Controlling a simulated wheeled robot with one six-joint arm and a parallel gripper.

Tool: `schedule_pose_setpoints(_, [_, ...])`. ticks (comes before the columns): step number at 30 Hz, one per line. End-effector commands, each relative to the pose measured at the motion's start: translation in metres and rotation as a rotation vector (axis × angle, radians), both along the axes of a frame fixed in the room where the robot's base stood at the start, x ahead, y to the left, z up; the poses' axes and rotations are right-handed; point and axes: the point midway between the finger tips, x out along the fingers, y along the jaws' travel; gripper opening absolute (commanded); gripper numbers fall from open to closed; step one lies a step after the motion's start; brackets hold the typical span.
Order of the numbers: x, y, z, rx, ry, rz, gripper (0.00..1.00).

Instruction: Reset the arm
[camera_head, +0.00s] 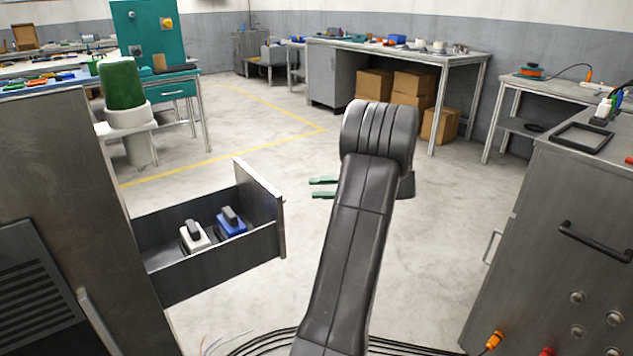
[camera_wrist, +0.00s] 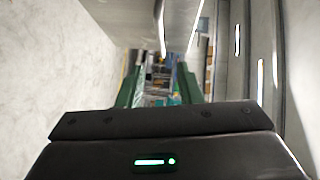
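My arm rises from the bottom middle of the head view and bends at a dark rounded joint. My gripper (camera_head: 323,188) shows past the joint as two green fingers pointing left, with a gap between them. It is in the air to the right of the open drawer and touches nothing that I can see. In the wrist view my gripper (camera_wrist: 158,88) has its green fingers apart, one on each side, with no held object visible between them. Most of the gripper body is hidden behind the arm in the head view.
An open drawer (camera_head: 215,274) juts from the metal cabinet (camera_head: 60,180) at left, holding a white item (camera_head: 194,237) and a blue item (camera_head: 232,226). A metal cabinet (camera_head: 570,230) stands at right. Cables (camera_head: 270,342) lie on the floor.

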Motion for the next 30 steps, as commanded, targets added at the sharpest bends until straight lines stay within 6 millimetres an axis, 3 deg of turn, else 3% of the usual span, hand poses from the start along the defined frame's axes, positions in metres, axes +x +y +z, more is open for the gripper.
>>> schedule_pose_setpoints(5, [0.003,0.014,-0.003,0.001,0.0,0.003,0.33])
schedule_pose_setpoints(21, [0.027,0.111,-0.017,0.001,-0.001,0.002,0.33])
schedule_pose_setpoints(30, [0.032,0.136,-0.018,0.001,-0.001,0.001,0.33])
